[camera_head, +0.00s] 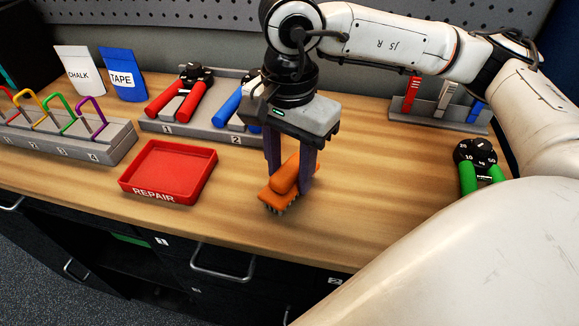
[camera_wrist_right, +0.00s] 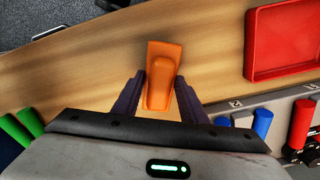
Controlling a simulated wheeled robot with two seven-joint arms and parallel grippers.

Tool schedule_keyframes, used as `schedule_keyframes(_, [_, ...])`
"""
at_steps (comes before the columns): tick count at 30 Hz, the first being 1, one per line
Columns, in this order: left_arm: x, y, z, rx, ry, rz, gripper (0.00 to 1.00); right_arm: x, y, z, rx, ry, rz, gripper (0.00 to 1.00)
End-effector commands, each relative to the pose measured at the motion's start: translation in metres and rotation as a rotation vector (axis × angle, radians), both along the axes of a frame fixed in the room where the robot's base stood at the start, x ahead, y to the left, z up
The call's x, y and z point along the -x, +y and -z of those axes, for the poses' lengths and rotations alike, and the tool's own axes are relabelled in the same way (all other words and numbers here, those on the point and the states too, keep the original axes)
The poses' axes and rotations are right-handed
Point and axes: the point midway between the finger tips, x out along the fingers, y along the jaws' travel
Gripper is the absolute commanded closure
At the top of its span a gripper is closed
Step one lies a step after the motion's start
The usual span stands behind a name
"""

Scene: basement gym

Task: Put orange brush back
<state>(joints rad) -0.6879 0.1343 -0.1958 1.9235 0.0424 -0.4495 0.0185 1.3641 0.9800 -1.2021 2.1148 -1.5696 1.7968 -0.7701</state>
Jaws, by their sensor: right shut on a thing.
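The orange brush (camera_head: 281,190) has a raised grip and dark bristles underneath. My right gripper (camera_head: 289,172) is shut on its grip over the wooden bench top, bristles downward. I cannot tell whether the bristles touch the wood. In the right wrist view the brush (camera_wrist_right: 162,72) lies between the two dark fingers (camera_wrist_right: 160,88). My left gripper is in neither view.
A red REPAIR tray (camera_head: 168,172) stands left of the brush. Behind are a numbered grey rack (camera_head: 215,133) with red and blue hand grips, and CHALK (camera_head: 77,72) and TAPE (camera_head: 122,75) pouches. Green-handled grips (camera_head: 468,178) lie right. Bench between is clear.

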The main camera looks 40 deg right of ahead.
Motion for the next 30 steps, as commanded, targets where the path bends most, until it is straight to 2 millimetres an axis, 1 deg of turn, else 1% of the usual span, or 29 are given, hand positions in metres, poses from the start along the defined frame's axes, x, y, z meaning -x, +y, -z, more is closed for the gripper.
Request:
schedule_keyframes(1, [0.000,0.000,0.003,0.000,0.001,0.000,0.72,0.000,0.000,0.003,0.000,0.001,0.000,0.60])
schedule_keyframes(4, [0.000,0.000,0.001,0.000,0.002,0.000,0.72,0.000,0.000,0.001,0.000,0.001,0.000,0.43])
schedule_keyframes(13, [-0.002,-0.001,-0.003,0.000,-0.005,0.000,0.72,0.000,0.000,0.000,0.000,0.001,0.000,0.43])
schedule_keyframes(16, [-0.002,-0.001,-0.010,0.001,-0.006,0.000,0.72,0.000,0.000,-0.005,0.000,0.001,0.000,0.43])
schedule_keyframes(17, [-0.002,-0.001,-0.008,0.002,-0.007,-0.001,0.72,0.000,0.000,-0.007,0.000,-0.001,0.000,0.43])
schedule_keyframes(20, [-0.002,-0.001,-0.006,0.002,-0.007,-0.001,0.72,-0.001,0.001,-0.023,-0.001,-0.004,0.000,0.43])
schedule_keyframes(27, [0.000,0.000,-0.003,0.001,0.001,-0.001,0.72,-0.001,0.001,-0.077,-0.002,-0.003,-0.001,0.43])
schedule_keyframes(30, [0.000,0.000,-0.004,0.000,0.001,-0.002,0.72,-0.001,0.001,-0.096,-0.001,-0.003,-0.002,0.43])
